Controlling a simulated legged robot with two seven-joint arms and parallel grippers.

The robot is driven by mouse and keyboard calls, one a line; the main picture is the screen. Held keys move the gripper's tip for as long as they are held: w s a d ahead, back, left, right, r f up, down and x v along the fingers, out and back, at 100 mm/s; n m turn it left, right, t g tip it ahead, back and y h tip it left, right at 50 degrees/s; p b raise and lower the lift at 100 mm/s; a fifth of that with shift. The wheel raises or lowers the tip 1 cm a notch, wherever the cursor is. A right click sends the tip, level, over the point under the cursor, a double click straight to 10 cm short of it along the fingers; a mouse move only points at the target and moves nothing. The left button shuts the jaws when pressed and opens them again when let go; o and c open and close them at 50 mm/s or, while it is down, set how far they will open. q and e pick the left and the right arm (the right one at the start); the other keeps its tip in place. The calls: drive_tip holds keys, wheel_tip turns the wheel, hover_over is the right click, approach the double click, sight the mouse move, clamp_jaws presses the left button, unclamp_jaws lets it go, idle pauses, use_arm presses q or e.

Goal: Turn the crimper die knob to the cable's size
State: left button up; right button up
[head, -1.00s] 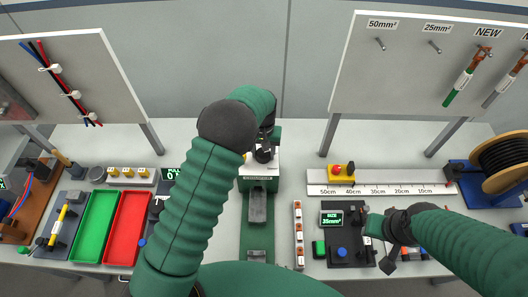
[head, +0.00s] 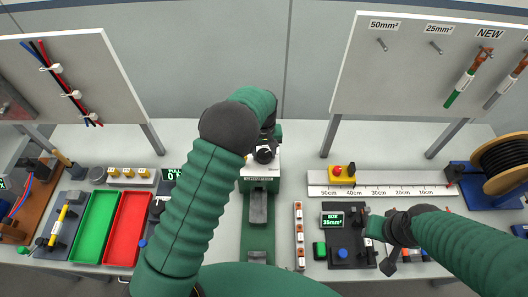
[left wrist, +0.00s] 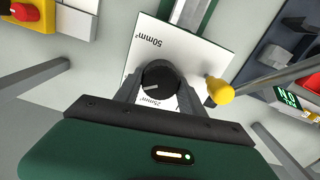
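The crimper (head: 258,206) stands on the table in the middle of the head view, partly hidden by my left arm. Its black die knob (left wrist: 158,84) shows in the left wrist view on a white plate (left wrist: 195,52). The labels 50mm² and 25mm² can be read beside it; any label between them is hidden. The knob's white mark points left in that view. My left gripper (left wrist: 159,90) has one finger on each side of the knob, seemingly touching it. A display (head: 332,219) reads SIZE 35mm². My right gripper (head: 375,227) is beside that display's device, its fingers unclear.
A yellow-tipped lever (left wrist: 219,90) rises close to the right of the knob in the left wrist view. Green (head: 91,228) and red (head: 127,228) trays lie left. A ruler strip (head: 380,190) and a cable spool (head: 503,160) are at right.

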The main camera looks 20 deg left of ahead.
sight(265, 153)
use_arm(q)
drive_tip(key=o, duration=0.5)
drive_tip(key=shift+s+d, duration=0.1)
drive_tip(key=shift+s, duration=0.15)
drive_tip(key=shift+c, duration=0.2)
drive_tip(key=shift+w, duration=0.1)
drive_tip(key=shift+r, duration=0.15)
wheel_tip(265, 153, up, 16)
drive_tip(key=b, duration=0.3)
drive_tip(key=shift+r, duration=0.25)
drive_tip(key=shift+f, duration=0.1)
